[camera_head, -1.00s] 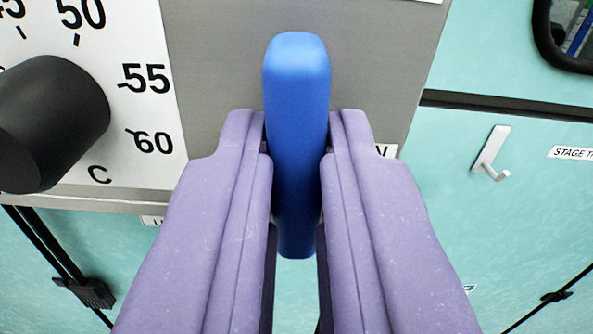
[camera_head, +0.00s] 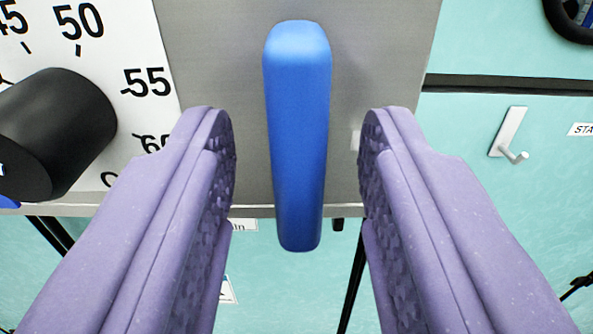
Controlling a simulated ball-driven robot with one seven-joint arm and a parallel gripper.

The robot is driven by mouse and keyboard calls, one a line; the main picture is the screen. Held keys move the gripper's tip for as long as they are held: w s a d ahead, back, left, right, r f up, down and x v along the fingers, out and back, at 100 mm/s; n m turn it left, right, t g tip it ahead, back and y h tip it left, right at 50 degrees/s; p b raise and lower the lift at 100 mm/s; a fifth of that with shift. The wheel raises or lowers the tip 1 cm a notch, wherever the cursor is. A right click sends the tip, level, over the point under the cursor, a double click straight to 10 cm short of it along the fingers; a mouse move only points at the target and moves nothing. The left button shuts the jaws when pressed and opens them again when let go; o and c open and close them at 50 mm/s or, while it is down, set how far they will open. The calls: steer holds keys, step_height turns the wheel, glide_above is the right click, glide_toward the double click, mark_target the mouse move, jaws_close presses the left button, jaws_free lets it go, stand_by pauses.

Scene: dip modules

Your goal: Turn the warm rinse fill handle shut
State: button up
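A blue handle (camera_head: 297,140), a long rounded bar, stands out from a grey panel (camera_head: 215,60) in the middle of the view. It runs up and down in the picture. My gripper (camera_head: 297,135) is open, with one purple finger on each side of the handle. There is a clear gap between each finger and the handle, so neither touches it. The handle's mount on the panel is hidden behind the bar. No label naming the handle can be read.
A black knob (camera_head: 60,130) on a white temperature dial (camera_head: 125,45) is close on the left. A metal hook (camera_head: 510,140) is on the teal wall (camera_head: 460,200) at right. A dark-rimmed item (camera_head: 570,25) shows at the top right.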

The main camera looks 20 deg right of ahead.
steer(key=p+v, duration=0.2)
steer(key=v, duration=0.5)
steer(key=shift+s, duration=0.35)
steer(key=shift+a, duration=0.1)
